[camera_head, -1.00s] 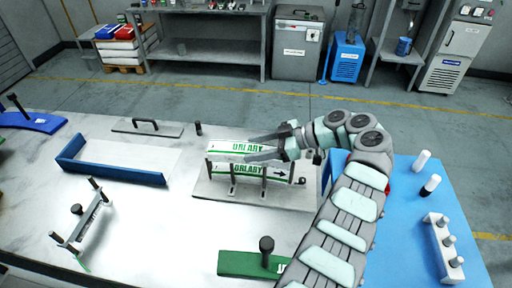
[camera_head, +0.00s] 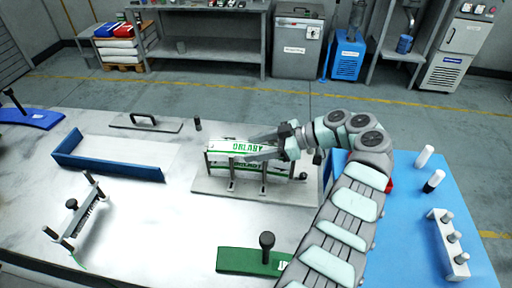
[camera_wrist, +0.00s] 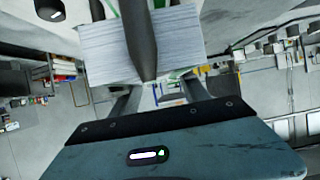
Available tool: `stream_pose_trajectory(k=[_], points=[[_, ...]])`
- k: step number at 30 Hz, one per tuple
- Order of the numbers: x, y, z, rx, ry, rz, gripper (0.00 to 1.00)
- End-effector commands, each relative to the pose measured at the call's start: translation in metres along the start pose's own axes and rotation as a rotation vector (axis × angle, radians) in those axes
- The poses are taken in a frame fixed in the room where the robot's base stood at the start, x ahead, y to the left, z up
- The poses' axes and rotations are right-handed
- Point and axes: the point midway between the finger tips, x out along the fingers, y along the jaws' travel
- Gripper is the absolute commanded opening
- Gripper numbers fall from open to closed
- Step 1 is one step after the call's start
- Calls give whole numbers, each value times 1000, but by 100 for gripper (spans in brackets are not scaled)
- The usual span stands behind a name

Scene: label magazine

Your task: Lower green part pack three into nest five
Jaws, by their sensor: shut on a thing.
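A white part pack with green lettering (camera_head: 228,146) is in my gripper (camera_head: 258,149), which is shut on it. The pack lies level over a post holder on a grey base plate (camera_head: 213,187). Below it, a second green-lettered white face (camera_head: 248,168) shows between the posts, partly covered. I cannot tell whether the held pack touches what is below it. In the wrist view, the pack shows as a thick stack of sheet edges (camera_wrist: 100,52) with a dark finger across it. No nest number is readable.
A blue-edged tray (camera_head: 110,172) lies to the left, with a post stand (camera_head: 72,205) in front of it. A green plate with a black knob (camera_head: 240,261) lies nearer me. A blue mat (camera_head: 415,215) with bottles is at right.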

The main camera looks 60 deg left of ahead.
Motion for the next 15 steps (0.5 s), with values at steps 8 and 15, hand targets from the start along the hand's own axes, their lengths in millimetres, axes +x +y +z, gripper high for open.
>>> stream_pose_trajectory(k=[8, 15], points=[[1, 0, 2, 2, -1, 0, 71], [1, 0, 2, 2, -1, 0, 79]])
